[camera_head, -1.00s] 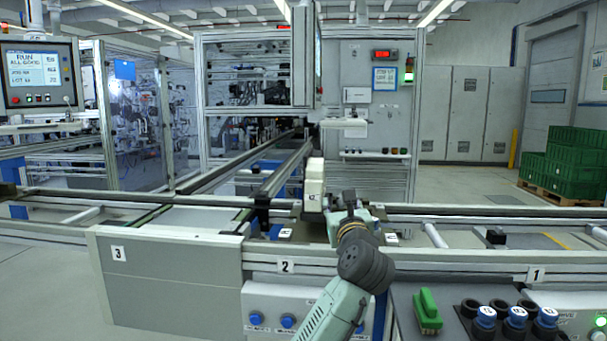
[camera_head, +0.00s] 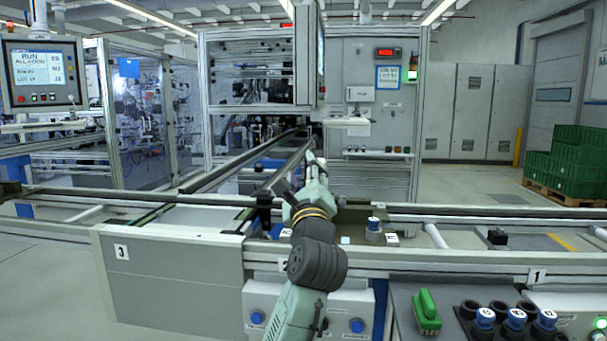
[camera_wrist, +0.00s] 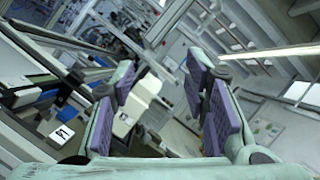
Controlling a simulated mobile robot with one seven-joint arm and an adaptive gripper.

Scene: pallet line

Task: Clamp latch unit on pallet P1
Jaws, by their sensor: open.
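In the wrist view a cream block (camera_wrist: 140,103), possibly the latch unit, stands beyond the purple-padded fingers of my gripper (camera_wrist: 172,92), nearer the left finger. The fingers are apart, and I see nothing gripped between them. In the head view my gripper (camera_head: 313,165) points away over the conveyor junction, and my arm hides most or all of the block. An olive-brown plate (camera_head: 352,222), perhaps the pallet, lies to the right of my wrist. A blue-capped cylinder (camera_head: 374,226) stands on or beside it.
Conveyor rails (camera_head: 480,214) run left and right, and another track leads back into the machine cell. In front right, a shelf carries a green handled object (camera_head: 427,312) and several dark round holders, some with blue caps (camera_head: 515,317). Green crates (camera_head: 575,160) stand far right.

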